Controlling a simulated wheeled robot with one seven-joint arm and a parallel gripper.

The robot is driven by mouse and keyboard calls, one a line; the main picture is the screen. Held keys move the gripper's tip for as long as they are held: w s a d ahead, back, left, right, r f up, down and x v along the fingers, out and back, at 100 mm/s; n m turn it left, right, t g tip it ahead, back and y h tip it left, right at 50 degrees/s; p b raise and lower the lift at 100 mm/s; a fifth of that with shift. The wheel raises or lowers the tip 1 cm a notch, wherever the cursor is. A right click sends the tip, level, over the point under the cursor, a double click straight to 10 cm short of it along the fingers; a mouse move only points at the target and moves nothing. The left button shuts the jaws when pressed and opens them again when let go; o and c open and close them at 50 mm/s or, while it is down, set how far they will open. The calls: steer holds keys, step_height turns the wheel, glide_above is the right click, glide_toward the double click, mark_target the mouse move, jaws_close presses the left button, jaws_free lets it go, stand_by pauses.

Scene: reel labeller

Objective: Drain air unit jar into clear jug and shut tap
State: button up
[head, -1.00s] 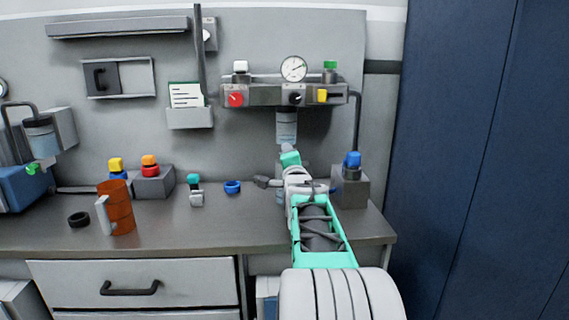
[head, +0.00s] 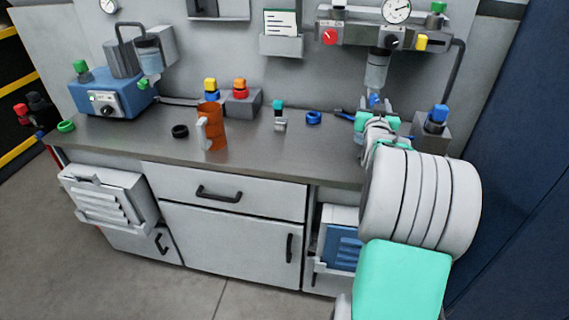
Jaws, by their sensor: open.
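The air unit jar (head: 377,72) is a clear, greyish bowl hanging under the regulator block on the back wall in the head view. A small blue part (head: 374,99), perhaps its tap, shows just below it. My gripper (head: 373,113) is below the jar, over the right end of the bench. It is open, but my wrist and arm hide most of its fingers and whatever is between them. I cannot make out the clear jug; the area beneath the jar is largely covered by my arm. An orange jug (head: 212,128) with a pale handle stands upright further left.
The regulator block (head: 360,36) carries a gauge and coloured knobs. A grey box with a blue knob (head: 437,118) stands close right of my arm. A blue machine (head: 112,98) with another jar stands at left. The bench front (head: 260,160) is mostly clear.

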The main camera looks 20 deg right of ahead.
steer(key=shift+r+n+p, duration=0.5)
steer(key=shift+n+p, duration=0.35)
steer(key=shift+n, duration=0.05)
steer(key=s+a+f+n+g+y+p, duration=0.1)
steer(key=s+a+f+g+y, duration=0.1)
steer(key=a, duration=0.9)
steer(key=s+a+f+n+g+y+p, duration=0.1)
steer(key=s+a+f+n+g+y, duration=0.1)
steer(key=s+a, duration=0.5)
steer(key=s+a+f+n+g+y+p, duration=0.1)
steer(key=s+a+f+g+y, duration=0.2)
steer(key=a, duration=1.3)
steer(key=shift+s+a+n+g+y, duration=0.3)
steer(key=shift+s+g+y, duration=0.2)
steer(key=shift+s+y, duration=0.55)
steer(key=shift+w+f, duration=0.1)
